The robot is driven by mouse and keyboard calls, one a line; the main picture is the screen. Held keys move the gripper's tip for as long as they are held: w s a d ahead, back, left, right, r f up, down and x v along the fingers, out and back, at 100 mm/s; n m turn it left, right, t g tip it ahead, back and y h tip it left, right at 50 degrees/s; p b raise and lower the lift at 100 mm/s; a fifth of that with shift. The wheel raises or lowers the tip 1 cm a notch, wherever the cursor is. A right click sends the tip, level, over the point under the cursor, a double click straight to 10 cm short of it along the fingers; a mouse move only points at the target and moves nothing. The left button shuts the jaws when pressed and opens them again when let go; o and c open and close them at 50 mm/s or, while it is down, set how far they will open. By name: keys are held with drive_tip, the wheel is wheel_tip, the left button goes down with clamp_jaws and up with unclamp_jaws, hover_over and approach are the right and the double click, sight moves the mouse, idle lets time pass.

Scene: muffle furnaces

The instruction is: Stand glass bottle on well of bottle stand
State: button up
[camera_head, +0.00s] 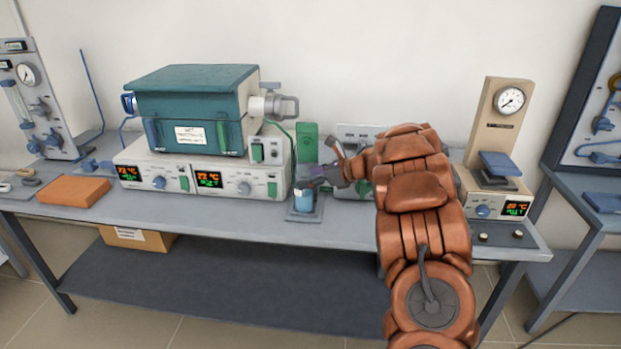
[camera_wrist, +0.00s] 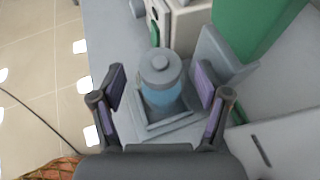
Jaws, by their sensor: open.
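The glass bottle (camera_wrist: 163,86) has a grey cap and a blue body. It appears to stand upright in the square well of the bottle stand (camera_wrist: 222,53); its foot is partly hidden by the well's rim. The bottle (camera_head: 304,200) and the grey stand (camera_head: 304,216) also show near the table's front edge in the head view. My gripper (camera_wrist: 161,78) is open, its purple-padded fingers on either side of the bottle with visible gaps. In the head view my gripper (camera_head: 318,177) reaches in from the right, just above the bottle.
A furnace unit (camera_head: 195,108) on a white control box (camera_head: 205,168) stands left of the bottle. A green block (camera_head: 307,143) is behind it. A gauge stand (camera_head: 494,135) is at the right, an orange slab (camera_head: 73,190) at the left. The table front (camera_head: 200,215) is clear.

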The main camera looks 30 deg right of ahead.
drive_tip(key=v, duration=1.2)
idle(0.6)
